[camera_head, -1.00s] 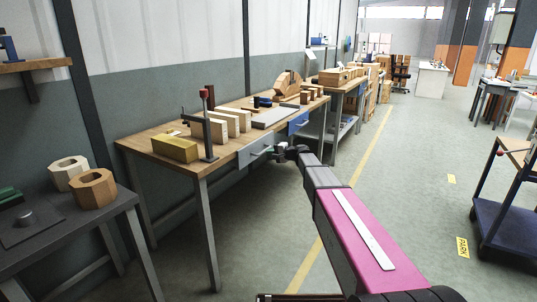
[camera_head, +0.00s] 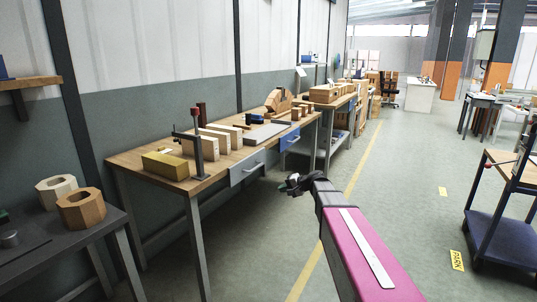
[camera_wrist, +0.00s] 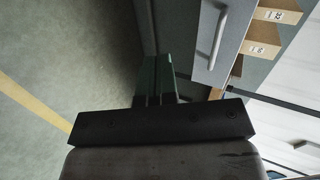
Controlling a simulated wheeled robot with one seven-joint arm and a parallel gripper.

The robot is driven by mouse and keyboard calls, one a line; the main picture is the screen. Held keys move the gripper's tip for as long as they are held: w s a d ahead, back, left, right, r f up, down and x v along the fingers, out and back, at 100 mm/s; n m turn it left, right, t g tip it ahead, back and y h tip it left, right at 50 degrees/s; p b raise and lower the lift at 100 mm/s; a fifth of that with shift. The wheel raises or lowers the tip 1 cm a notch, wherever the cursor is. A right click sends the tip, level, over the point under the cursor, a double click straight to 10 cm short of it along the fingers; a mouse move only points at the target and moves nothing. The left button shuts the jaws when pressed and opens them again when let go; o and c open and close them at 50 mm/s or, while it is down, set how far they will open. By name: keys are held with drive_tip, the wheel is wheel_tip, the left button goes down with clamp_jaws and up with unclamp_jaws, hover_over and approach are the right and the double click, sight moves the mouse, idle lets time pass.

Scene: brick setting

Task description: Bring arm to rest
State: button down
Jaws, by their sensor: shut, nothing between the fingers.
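My gripper (camera_head: 291,186) is at the end of my outstretched arm in the head view, in the air over the floor in front of the workbench. In the wrist view its dark fingers (camera_wrist: 158,80) are together, with nothing seen between them. A grey drawer front with a handle (camera_wrist: 211,40) is just beyond and to the right of the fingers in that view. The workbench (camera_head: 130,157) stands to the left of my gripper in the head view, with a gap between them.
On the workbench are a yellow block (camera_head: 166,166), several pale blocks and a clamp stand (camera_head: 197,150). A dark table with octagonal wooden pieces (camera_head: 82,211) is at left. A blue cart (camera_head: 503,243) stands at right. The floor aisle (camera_head: 410,180) between is clear.

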drive_tip(key=s+d+f+n+g+h, duration=0.1)
drive_tip(key=s+d+f+g+h, duration=0.1)
drive_tip(key=s, duration=0.7)
drive_tip(key=s+d+f+n+g+h, duration=0.1)
drive_tip(key=s+d+f+h, duration=0.4)
drive_tip(key=s, duration=0.5)
drive_tip(key=s+d+f+n+g+h, duration=0.2)
drive_tip(key=s+d+f+h, duration=0.1)
drive_tip(key=s+f, duration=0.4)
drive_tip(key=s+h, duration=0.1)
drive_tip(key=s, duration=0.2)
drive_tip(key=shift+s+d+f+g+h, duration=0.15)
drive_tip(key=shift+s+d+g+h, duration=0.05)
drive_tip(key=shift+d+g+h, duration=0.15)
